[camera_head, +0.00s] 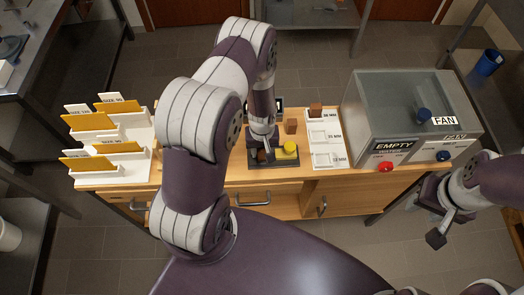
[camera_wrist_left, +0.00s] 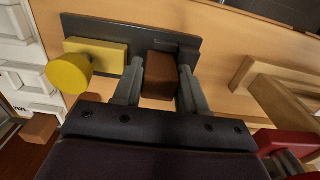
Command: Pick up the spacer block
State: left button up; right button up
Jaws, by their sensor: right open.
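A brown block (camera_wrist_left: 160,78) stands on the dark fixture plate (camera_wrist_left: 100,27), beside a yellow block with a round yellow knob (camera_wrist_left: 70,73). In the head view the brown block (camera_head: 261,155) shows just below my left gripper (camera_head: 262,143), left of the yellow knob (camera_head: 290,147). In the left wrist view my left gripper (camera_wrist_left: 161,80) has one finger on each side of the brown block, very close to its faces. Whether they press on it, I cannot tell. My right gripper (camera_head: 446,224) is open and empty, off the table's right end.
Other brown blocks stand behind the fixture (camera_head: 291,126) and on the white marked sheet (camera_head: 326,142). A grey fan box (camera_head: 395,110) with a red button (camera_head: 386,168) fills the table's right. A white rack (camera_head: 80,180) with yellow cards is at the left.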

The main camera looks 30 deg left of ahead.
pick_arm(q)
jog(key=shift+r, duration=0.1)
jog(key=shift+r, duration=0.3)
jog(key=r, duration=0.1)
jog(key=r+b, duration=0.1)
jog(key=d+r+b, duration=0.1)
jog(key=shift+w+r, duration=0.35)
jog(key=w+d+r+b, duration=0.1)
jog(key=d+r, duration=0.1)
jog(key=d, duration=0.1)
jog(key=w+d+r+b, duration=0.1)
jog(key=w+d+r, duration=0.1)
jog(key=d, duration=0.1)
jog(key=w+d+r+b, duration=0.1)
jog(key=d+r, duration=0.1)
jog(key=d, duration=0.1)
jog(key=shift+w+d+r, duration=0.15)
jog(key=shift+d+r, duration=0.15)
